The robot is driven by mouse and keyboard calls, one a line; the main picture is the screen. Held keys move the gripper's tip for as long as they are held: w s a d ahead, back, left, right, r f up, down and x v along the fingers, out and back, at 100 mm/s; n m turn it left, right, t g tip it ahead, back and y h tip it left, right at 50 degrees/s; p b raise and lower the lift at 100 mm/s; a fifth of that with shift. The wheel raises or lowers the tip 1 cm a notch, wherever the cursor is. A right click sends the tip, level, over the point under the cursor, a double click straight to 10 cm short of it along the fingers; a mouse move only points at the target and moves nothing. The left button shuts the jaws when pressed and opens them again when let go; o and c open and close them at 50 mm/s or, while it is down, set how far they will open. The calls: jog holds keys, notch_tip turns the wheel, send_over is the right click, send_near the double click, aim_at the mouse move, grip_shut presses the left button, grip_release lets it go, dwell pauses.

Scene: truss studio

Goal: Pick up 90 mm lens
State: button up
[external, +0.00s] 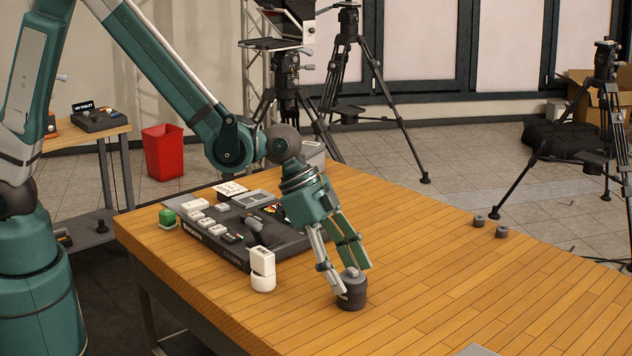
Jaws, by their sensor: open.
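A short dark cylinder, which looks like the 90 mm lens (352,294), stands upright on the wooden table (450,275) near its front edge. Small pale lettering shows on its side, too small to read. A greyish rounded piece shows on its top. My gripper (352,282) points down at the lens, with its fingers open. One finger is at the lens's left side and the other is behind its upper right. Whether the fingers touch the lens cannot be told from this view.
A dark control panel (205,247) with white blocks lies left of my gripper. Two small dark cylinders (479,221) (502,232) sit at the table's far right edge. The table right of the lens is clear.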

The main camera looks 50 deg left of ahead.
jog(key=shift+x, duration=1.55)
jog(key=c, duration=1.3)
jog(key=shift+r, duration=0.15)
jog(key=shift+r+p, duration=0.3)
jog(key=shift+r, duration=4.6)
